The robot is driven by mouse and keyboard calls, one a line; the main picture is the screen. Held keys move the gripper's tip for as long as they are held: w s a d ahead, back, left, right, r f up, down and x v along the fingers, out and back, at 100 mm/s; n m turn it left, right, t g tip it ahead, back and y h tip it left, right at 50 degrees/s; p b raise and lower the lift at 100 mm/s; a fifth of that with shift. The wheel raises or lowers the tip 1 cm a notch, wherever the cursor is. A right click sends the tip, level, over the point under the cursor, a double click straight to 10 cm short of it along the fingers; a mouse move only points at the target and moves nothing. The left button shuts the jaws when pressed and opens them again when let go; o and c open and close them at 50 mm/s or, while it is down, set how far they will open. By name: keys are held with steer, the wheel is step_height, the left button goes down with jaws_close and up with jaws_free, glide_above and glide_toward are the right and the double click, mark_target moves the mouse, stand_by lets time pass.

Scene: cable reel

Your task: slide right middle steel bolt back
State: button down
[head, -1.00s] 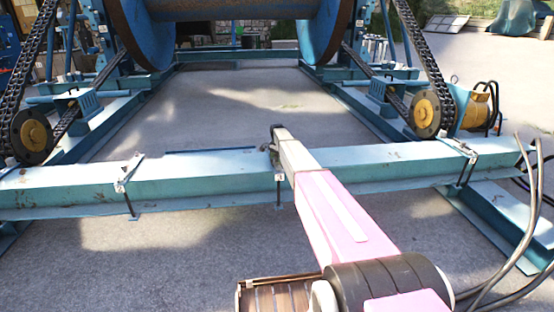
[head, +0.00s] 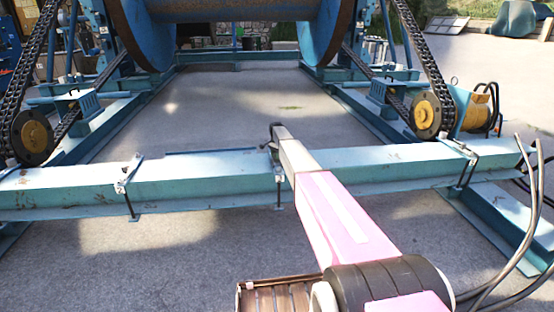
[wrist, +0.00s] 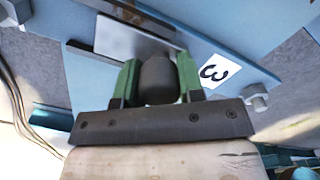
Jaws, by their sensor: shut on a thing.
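My gripper (wrist: 159,76) has two green fingers, one on each side of a dark rounded knob (wrist: 158,82), and is shut on it. The knob appears to be the handle of the steel bolt; its shaft is hidden. A grey steel plate (wrist: 120,40) lies just beyond the fingers on blue metal, beside a white label (wrist: 213,72) marked 3. In the head view my arm reaches to the middle fitting (head: 279,178) on the blue cross beam (head: 210,178); the fingers are mostly hidden there.
Other fittings sit on the beam at left (head: 128,183) and right (head: 466,160). A large blue reel (head: 322,35) and chain drives (head: 425,115) stand behind. Black cables (head: 535,215) hang at the right. A hex nut (wrist: 257,100) sticks out near the label.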

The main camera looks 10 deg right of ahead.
steer(key=shift+w, duration=0.25)
steer(key=c, duration=0.7)
jaws_free()
step_height(320, 180, up, 11)
steer(key=shift+f, duration=0.1)
steer(key=shift+s, duration=0.1)
steer(key=s+f+n, duration=0.2)
steer(key=s+n, duration=0.1)
steer(key=s, duration=1.8)
steer(key=s+f+n, duration=0.2)
steer(key=s+n, duration=0.2)
steer(key=s, duration=1.7)
steer(key=s+f+n, duration=0.3)
steer(key=s, duration=1.7)
steer(key=shift+s+a+n, duration=0.1)
steer(key=shift+s+n, duration=0.3)
